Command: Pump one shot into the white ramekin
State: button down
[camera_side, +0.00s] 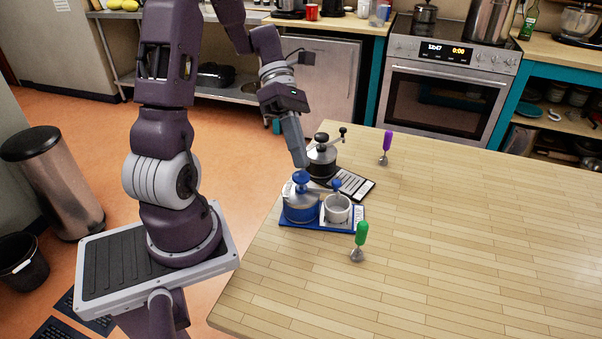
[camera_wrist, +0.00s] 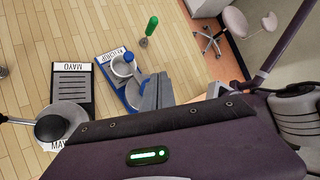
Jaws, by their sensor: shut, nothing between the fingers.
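A blue pump dispenser (camera_side: 300,206) with a blue domed top (camera_side: 302,178) stands on a blue-edged base (camera_side: 318,227). The ramekin also shows in the wrist view (camera_wrist: 120,68). My gripper (camera_side: 303,165) is shut and empty, pointing down just above the dispenser's top; I cannot tell whether it touches. In the wrist view my fingers (camera_wrist: 158,92) hide part of the dispenser.
A black-topped mayo dispenser (camera_side: 321,160) stands close behind on its own dark base, with a side arm. The wooden table (camera_side: 470,240) is clear to the right.

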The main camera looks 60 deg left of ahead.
aim_at(302, 177)
jog(key=shift+f, duration=0.45)
jog(key=shift+f, duration=1.15)
dwell(1.0)
jog(key=shift+r, duration=1.65)
notch_tip(302, 177, up, 6)
